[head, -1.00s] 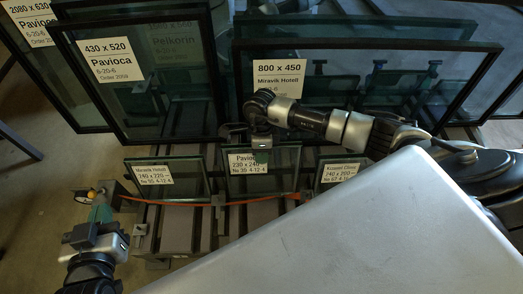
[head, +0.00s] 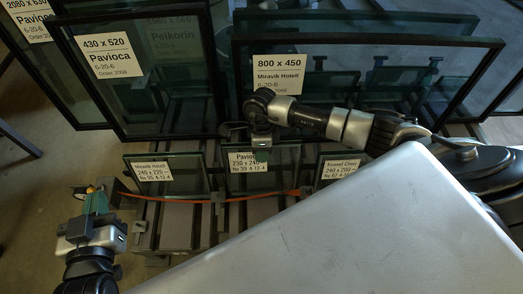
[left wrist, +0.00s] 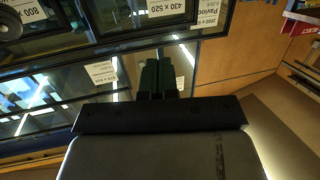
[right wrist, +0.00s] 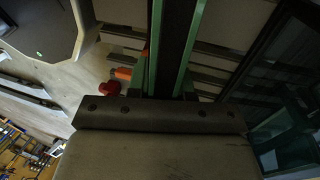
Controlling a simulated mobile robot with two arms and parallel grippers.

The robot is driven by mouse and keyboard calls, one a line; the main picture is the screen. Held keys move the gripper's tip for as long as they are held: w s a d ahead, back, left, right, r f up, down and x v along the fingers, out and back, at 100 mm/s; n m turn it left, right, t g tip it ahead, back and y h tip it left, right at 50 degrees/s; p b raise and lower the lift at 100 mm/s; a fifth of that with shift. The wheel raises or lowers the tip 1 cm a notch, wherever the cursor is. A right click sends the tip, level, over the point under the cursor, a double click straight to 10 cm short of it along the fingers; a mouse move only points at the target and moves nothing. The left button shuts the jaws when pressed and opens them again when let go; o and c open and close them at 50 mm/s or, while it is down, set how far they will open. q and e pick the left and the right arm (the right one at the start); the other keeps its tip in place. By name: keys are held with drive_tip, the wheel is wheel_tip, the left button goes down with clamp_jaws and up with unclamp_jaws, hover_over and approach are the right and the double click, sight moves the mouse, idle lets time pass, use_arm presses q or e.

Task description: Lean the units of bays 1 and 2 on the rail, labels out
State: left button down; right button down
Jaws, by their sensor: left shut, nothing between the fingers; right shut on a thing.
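Three small glass units with white labels stand in a row: Miravik Hotell (head: 185,178) at left, Pavioca (head: 285,162) in the middle, Kozael Clinic (head: 338,170) at right. Their labels face me. My right gripper (head: 261,152) is shut on the top edge of the Pavioca unit; in the right wrist view the unit's green-edged edge (right wrist: 172,45) runs up from the fingers. My left gripper (head: 97,203) is shut and empty, left of the Miravik unit beside the strap's left end. I cannot make out which bar is the rail.
An orange strap (head: 170,199) runs across in front of the small units, over a slatted rack (head: 178,232). Large framed panes, labelled 430 x 520 (head: 150,105) and 800 x 450 (head: 340,70), stand behind. A grey surface (head: 350,230) fills the lower right.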

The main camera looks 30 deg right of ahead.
use_arm(q)
drive_tip(key=shift+w+d+r+t+b, duration=0.1)
drive_tip(key=shift+r+t+b, duration=0.05)
drive_tip(key=shift+r+t, duration=0.35)
drive_tip(key=shift+w+d+r+t+b, duration=0.1)
drive_tip(key=shift+r+t+b, duration=0.05)
drive_tip(key=shift+r+t, duration=0.3)
use_arm(e)
drive_tip(key=shift+f, duration=0.3)
idle(0.4)
drive_tip(key=c, duration=1)
unclamp_jaws()
drive_tip(key=shift+o, duration=0.4)
drive_tip(key=shift+s+f, duration=0.15)
drive_tip(key=shift+f, duration=0.05)
drive_tip(key=shift+r, duration=0.4)
use_arm(q)
drive_tip(key=s+a+f+g+y+p, duration=0.1)
drive_tip(key=s+a+f+g+p, duration=0.1)
drive_tip(key=s+f+g, duration=0.2)
drive_tip(key=shift+s+a+f+g+y+p, duration=0.25)
drive_tip(key=shift+f+g+y+p, duration=0.15)
drive_tip(key=shift+f+g, duration=1.4)
use_arm(e)
drive_tip(key=v, duration=1)
drive_tip(key=shift+r, duration=0.15)
use_arm(q)
drive_tip(key=shift+w, duration=0.1)
